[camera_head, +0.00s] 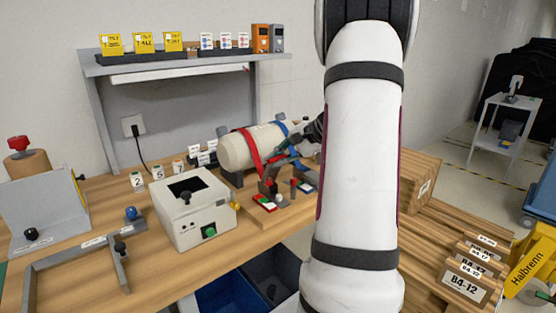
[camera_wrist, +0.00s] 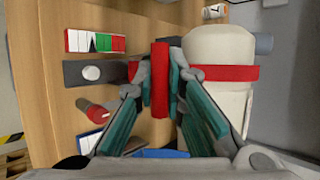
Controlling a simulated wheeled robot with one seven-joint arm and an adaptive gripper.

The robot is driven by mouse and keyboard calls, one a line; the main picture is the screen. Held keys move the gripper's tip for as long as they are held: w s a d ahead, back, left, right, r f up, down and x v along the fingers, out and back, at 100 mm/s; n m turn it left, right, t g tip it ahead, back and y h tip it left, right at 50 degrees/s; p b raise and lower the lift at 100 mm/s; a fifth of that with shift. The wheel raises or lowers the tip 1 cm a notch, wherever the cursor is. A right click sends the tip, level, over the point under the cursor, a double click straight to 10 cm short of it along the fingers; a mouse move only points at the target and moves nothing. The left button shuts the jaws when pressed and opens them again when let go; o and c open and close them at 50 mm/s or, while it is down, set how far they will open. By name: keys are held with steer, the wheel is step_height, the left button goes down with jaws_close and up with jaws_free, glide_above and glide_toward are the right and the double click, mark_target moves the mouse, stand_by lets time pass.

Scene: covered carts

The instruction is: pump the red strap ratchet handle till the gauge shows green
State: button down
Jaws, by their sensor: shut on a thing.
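A cream cylinder (camera_head: 232,153) lies in a cradle on the bench, with a red strap (camera_head: 250,152) around it. In the wrist view the cylinder (camera_wrist: 219,45) and red strap (camera_wrist: 225,73) are at the right. The red ratchet handle (camera_wrist: 160,100) stands between my gripper's teal fingers (camera_wrist: 162,76), which are closed on it. The gauge (camera_wrist: 95,41) at upper left has white, red and green areas with dark marks; its exact reading is unclear. In the head view the red-side gauge (camera_head: 264,203) is small, and my arm partly hides the gripper.
A blue strap (camera_head: 283,127) crosses the cylinder farther right, with a second gauge (camera_head: 304,185) in front. A cream box (camera_head: 190,228) with a green button stands left of the ratchets. Stacked wooden boards (camera_head: 425,240) lie right of my arm. A red-capped knob (camera_wrist: 97,113) is near my left finger.

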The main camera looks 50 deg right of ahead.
steer(key=c, duration=1.9)
jaws_free()
steer(key=v, duration=1.2)
